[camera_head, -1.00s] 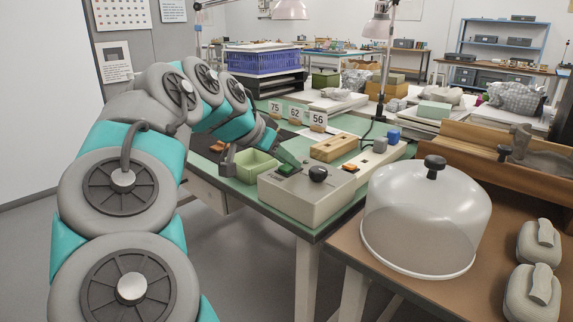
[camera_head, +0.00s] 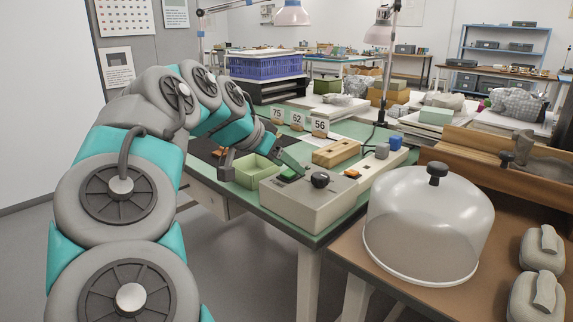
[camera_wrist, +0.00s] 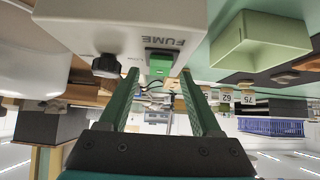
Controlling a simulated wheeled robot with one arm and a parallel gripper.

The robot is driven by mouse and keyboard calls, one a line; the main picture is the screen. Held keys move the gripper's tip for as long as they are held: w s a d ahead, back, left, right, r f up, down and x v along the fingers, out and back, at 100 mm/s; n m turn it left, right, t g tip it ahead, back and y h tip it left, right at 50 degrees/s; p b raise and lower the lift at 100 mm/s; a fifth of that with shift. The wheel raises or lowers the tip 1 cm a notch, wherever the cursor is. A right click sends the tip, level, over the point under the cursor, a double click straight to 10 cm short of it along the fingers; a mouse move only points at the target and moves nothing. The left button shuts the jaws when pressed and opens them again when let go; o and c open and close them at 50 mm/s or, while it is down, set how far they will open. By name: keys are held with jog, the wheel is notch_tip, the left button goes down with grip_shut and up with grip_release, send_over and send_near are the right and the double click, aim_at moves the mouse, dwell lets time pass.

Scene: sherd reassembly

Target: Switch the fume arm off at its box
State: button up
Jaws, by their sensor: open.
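The fume box (camera_head: 300,205) is a light grey box with a sloped top at the front edge of the green bench. It carries a green switch (camera_head: 290,174), a black knob (camera_head: 320,179) and a small orange switch (camera_head: 352,173). In the wrist view, which is upside down, the box (camera_wrist: 110,30) shows the word FUME beside the green switch (camera_wrist: 159,62). The black knob (camera_wrist: 106,66) is to the left. My gripper (camera_wrist: 159,78) is open and empty, its green fingers apart with the green switch between their tips in the picture. Whether they touch the box I cannot tell.
A pale green tray (camera_head: 248,172) stands left of the box. A wooden block (camera_head: 338,152) and number cards (camera_head: 298,119) are behind it. A clear dome (camera_head: 425,225) stands on the brown table at the right. Open floor lies in front.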

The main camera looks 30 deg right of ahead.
jog(key=v, duration=0.7)
